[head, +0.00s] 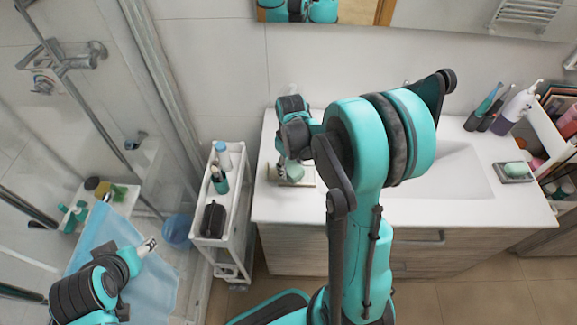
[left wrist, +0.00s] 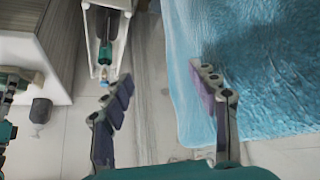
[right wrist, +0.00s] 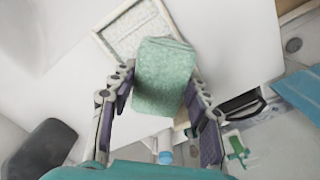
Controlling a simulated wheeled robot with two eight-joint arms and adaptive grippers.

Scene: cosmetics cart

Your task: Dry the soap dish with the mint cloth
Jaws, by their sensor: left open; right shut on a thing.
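My right gripper (head: 287,163) is over the left end of the white counter, shut on the folded mint cloth (head: 295,172). In the right wrist view the mint cloth (right wrist: 163,75) sits between the two fingers and overlaps the near edge of a square, pale-rimmed dish (right wrist: 103,38) with a speckled inside. I cannot tell whether cloth and dish touch. The dish (head: 307,182) is partly hidden in the head view. A dark dish (head: 515,179) with a green soap bar (head: 517,169) lies at the counter's right. My left gripper (head: 150,246) is open and empty; its fingers (left wrist: 165,95) are spread beside the blue towel.
A blue towel (head: 150,285) hangs at the lower left. A narrow white cart (head: 240,205) with bottles (head: 220,180) and a black case (head: 213,219) stands left of the counter. Toothbrushes (head: 487,105) and a box of items stand at the right. The basin (head: 450,175) lies behind my right arm.

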